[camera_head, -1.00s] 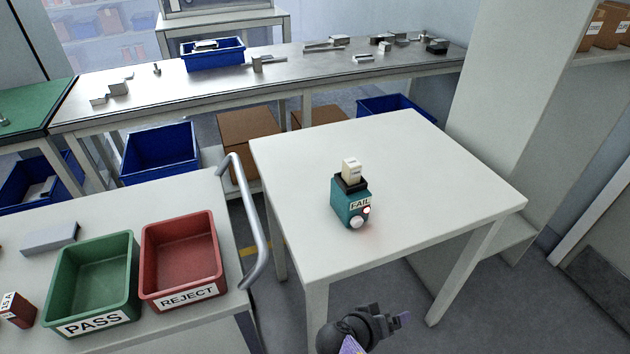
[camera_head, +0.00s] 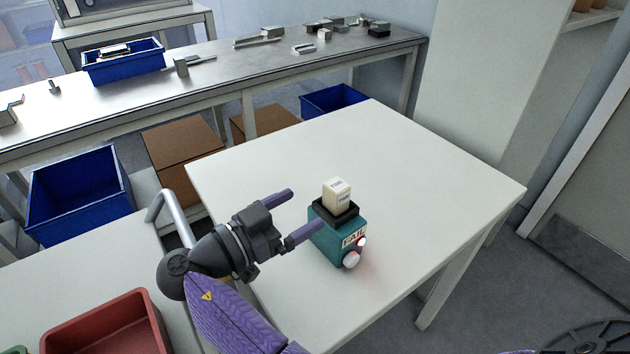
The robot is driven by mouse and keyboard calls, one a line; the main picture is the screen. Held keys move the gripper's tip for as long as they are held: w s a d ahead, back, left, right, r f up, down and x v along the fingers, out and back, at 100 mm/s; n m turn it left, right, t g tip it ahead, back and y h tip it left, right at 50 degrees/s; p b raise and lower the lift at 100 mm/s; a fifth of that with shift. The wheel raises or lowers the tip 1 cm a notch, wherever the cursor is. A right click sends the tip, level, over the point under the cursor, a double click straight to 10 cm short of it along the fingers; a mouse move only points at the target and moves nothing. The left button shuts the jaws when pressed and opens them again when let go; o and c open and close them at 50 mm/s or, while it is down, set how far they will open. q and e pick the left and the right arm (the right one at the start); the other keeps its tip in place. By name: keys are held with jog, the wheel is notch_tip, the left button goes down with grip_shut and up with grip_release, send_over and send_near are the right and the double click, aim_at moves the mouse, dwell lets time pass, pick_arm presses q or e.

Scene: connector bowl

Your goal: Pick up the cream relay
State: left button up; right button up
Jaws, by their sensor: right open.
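The cream relay (camera_head: 337,194) stands upright in the black socket on top of a teal tester (camera_head: 328,238) marked FAIL, on the white table. A red light shows on the tester's front beside a white round knob. My right gripper (camera_head: 291,213) is just left of the relay, with its two purple fingers apart and pointing toward it. Nothing is between the fingers. One finger is close to the tester's left side; I cannot tell if it touches. My left gripper is not in view.
The white table (camera_head: 430,180) is otherwise clear. A red bin (camera_head: 108,312) and a corner of a green bin (camera_head: 25,340) are at lower left. A metal handle (camera_head: 172,215) rises beside the table. A long bench with metal parts and a blue bin (camera_head: 123,68) runs behind.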

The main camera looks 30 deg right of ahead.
aim_at(345, 189)
jog(key=d, duration=0.9)
jog(key=shift+w+d+f, duration=0.2)
jog(key=shift+w+f, duration=0.1)
jog(key=shift+w, duration=0.1)
jog(key=shift+d, duration=0.15)
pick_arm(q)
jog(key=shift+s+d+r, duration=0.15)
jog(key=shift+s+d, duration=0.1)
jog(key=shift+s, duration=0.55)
pick_arm(e)
jog(key=c, duration=1.2)
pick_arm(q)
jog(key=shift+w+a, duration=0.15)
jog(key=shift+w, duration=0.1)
pick_arm(e)
grip_shut()
jog(key=shift+r, duration=0.1)
